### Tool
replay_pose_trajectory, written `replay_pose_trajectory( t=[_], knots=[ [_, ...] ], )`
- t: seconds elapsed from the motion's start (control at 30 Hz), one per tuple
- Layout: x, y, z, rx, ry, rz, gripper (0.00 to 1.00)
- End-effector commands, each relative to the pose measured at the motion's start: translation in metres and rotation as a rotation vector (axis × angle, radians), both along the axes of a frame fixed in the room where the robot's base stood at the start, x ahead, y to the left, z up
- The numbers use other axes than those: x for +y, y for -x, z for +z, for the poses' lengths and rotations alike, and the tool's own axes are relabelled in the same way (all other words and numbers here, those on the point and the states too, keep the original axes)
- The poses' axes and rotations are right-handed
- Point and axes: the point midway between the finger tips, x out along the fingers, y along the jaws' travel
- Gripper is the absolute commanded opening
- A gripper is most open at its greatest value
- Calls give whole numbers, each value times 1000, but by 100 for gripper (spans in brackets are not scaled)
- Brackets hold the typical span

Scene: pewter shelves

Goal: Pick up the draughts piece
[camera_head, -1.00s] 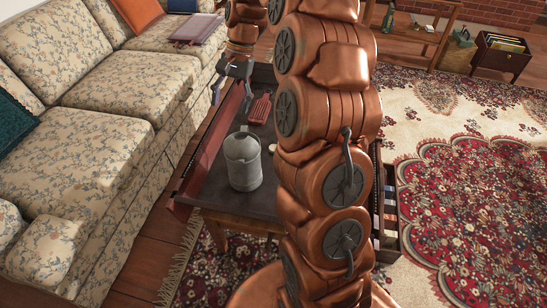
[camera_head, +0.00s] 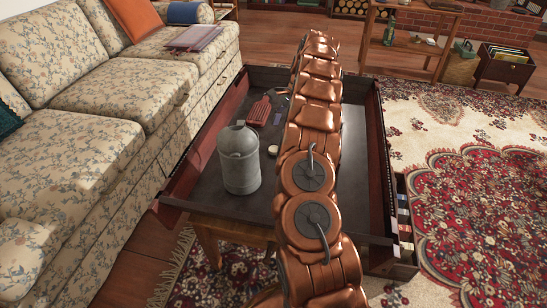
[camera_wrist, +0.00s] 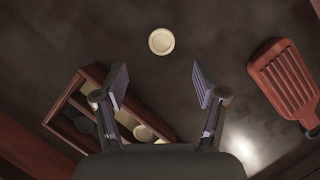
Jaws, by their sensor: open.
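A round cream draughts piece (camera_wrist: 161,41) lies flat on the dark table top, at the upper middle of the wrist view. My gripper (camera_wrist: 160,85) is open and empty, its two fingers apart. The piece shows beyond the fingertips, roughly in line with the gap between them, and apart from both. A pale disc (camera_head: 273,150) beside my arm in the head view may be the same piece; I cannot tell. In the head view my arm hides my gripper.
A wooden compartment box (camera_wrist: 69,105) with dark and pale round things lies left of my gripper. A red-brown slotted board (camera_wrist: 285,80) lies right; it also shows in the head view (camera_head: 259,111). A grey can (camera_head: 239,160) stands on the rimmed table (camera_head: 215,192). A sofa (camera_head: 105,110) borders its left.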

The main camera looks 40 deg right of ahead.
Motion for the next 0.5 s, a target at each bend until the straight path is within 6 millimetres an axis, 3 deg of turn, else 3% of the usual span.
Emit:
replay_pose_trajectory(
  t=[0.13, 0.5],
  knots=[
    [-5, 0, -10, 5, 3, -17, 71],
    [5, 0, -33, 7, 2, -18, 71]
  ],
)
